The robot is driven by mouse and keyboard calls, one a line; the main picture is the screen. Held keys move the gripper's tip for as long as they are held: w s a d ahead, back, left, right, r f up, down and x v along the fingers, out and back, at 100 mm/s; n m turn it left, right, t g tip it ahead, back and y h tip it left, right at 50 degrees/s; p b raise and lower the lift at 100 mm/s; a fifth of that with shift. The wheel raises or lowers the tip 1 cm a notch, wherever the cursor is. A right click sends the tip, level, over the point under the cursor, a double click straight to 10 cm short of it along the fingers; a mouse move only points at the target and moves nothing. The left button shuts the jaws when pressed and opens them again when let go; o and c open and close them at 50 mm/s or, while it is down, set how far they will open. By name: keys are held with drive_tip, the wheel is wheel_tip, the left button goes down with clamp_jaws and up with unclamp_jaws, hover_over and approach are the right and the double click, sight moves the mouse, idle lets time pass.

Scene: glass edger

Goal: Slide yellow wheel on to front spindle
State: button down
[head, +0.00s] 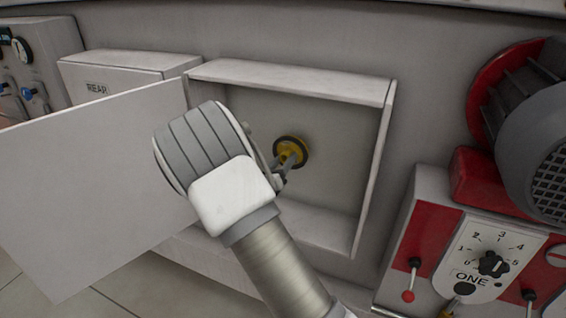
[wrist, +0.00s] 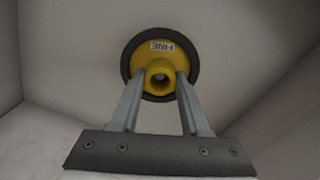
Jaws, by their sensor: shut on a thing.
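The yellow wheel (wrist: 160,57) has a dark outer rim, a "FINE" label and a raised round hub. It also shows in the head view (head: 291,149), inside the open box, close to the back wall. My gripper (wrist: 161,78) is shut on the hub, one finger on each side. The wheel faces the wrist camera nearly square-on. The front spindle is not visible; the wheel covers the wall behind it. I cannot tell whether the wheel is around a spindle or apart from it.
The open box (head: 388,120) has walls on all sides of my gripper. Its door (head: 90,190) stands open at left. A closed box marked "REAR" (head: 120,85) is farther left. A red and white control panel (head: 480,260) and a grey motor (head: 535,140) stand at right.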

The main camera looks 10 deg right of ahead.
sight(287, 157)
drive_tip(key=shift+b+x, duration=0.35)
drive_tip(key=shift+x, duration=1.45)
drive_tip(key=shift+c, duration=1.5)
unclamp_jaws()
drive_tip(key=shift+s+a+f, duration=0.1)
drive_tip(key=shift+s+a, duration=0.2)
drive_tip(key=b+v, duration=0.2)
drive_tip(key=v, duration=1.4)
drive_tip(key=shift+s+a, duration=0.15)
drive_tip(key=shift+s, duration=0.15)
